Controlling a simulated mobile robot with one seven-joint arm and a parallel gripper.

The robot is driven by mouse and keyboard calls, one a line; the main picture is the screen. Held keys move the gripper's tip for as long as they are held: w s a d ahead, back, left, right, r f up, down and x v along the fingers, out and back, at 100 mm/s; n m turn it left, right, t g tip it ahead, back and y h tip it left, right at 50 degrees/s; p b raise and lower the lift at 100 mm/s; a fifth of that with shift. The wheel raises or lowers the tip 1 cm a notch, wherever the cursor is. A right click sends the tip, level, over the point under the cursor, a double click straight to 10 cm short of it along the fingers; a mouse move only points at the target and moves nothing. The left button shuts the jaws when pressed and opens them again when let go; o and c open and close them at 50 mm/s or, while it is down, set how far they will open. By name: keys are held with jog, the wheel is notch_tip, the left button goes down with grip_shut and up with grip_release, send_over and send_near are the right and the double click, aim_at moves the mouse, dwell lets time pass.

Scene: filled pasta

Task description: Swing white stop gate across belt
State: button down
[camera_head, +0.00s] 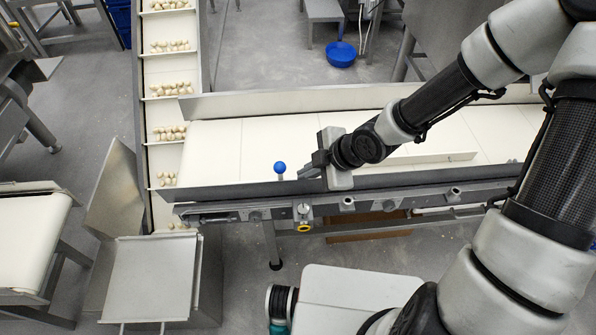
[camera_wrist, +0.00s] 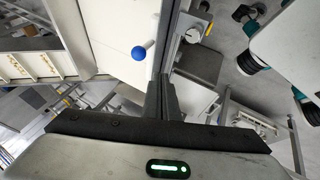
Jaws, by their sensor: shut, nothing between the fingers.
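A long low white bar, which looks like the stop gate (camera_head: 440,159), lies along the white belt (camera_head: 270,140), roughly parallel to its near side rail. Its left part is hidden behind my arm. A blue ball knob (camera_head: 280,167) stands on a short pin at the near rail, left of my gripper (camera_head: 312,168). The knob also shows in the wrist view (camera_wrist: 138,53), up and left of the fingertips (camera_wrist: 160,85). My gripper is shut and empty, over the near rail, apart from the knob. I cannot tell whether the knob belongs to the gate.
A cleated conveyor (camera_head: 170,87) with several groups of filled pasta runs past the belt's left end. The near side rail (camera_head: 240,190) and far side wall (camera_head: 260,101) edge the belt. A metal box (camera_head: 150,280) stands at the lower left. The belt left of my gripper is clear.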

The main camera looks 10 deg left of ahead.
jog(key=w+a+f+b, duration=0.3)
jog(key=w+a+f, duration=0.2)
jog(key=f, duration=0.3)
jog(key=shift+w+a, duration=0.4)
jog(key=shift+a, duration=0.15)
